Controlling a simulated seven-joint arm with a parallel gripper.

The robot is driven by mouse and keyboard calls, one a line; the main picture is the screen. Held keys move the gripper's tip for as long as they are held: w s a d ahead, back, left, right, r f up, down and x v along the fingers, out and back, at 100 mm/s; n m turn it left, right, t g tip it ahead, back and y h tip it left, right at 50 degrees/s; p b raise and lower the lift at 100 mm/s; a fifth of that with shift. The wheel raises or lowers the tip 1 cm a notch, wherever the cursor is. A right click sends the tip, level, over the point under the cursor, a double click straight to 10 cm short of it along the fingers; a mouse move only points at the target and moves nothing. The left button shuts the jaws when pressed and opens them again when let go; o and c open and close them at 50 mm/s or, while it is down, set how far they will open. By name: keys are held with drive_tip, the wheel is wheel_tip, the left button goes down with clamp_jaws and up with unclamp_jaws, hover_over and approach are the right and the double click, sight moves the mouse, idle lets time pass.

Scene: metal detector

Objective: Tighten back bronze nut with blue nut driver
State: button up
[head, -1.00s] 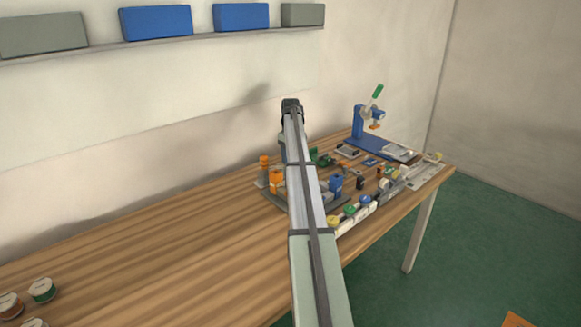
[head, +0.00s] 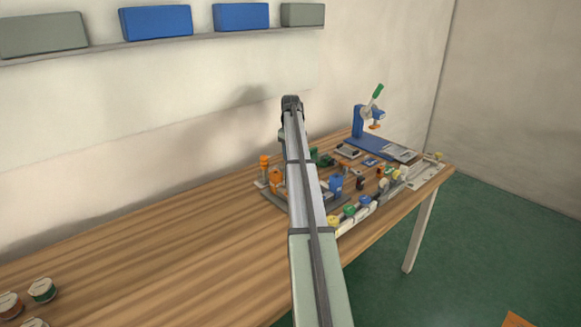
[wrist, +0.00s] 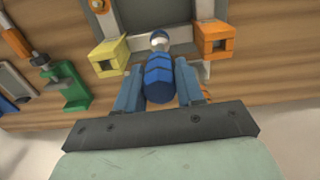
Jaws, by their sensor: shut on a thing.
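My gripper (wrist: 158,88) is shut on the blue nut driver (wrist: 158,78). The blue ribbed handle sits between the two blue fingers in the wrist view. Beyond the handle is a pale round end (wrist: 159,38), pointing toward a grey frame. I cannot make out the back bronze nut for certain; the driver and fingers cover part of the area. In the head view my own arm hides the gripper and the driver.
A yellow block (wrist: 108,56) and an orange block (wrist: 213,40) flank the driver. A green clamp (wrist: 68,88) stands to the left. In the head view, a blue press with a green handle (head: 376,92) stands at the bench's far end; the near bench is mostly clear.

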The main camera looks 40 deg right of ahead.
drive_tip(key=shift+r, duration=1.75)
drive_tip(key=shift+r, duration=0.1)
drive_tip(key=shift+r, duration=2.9)
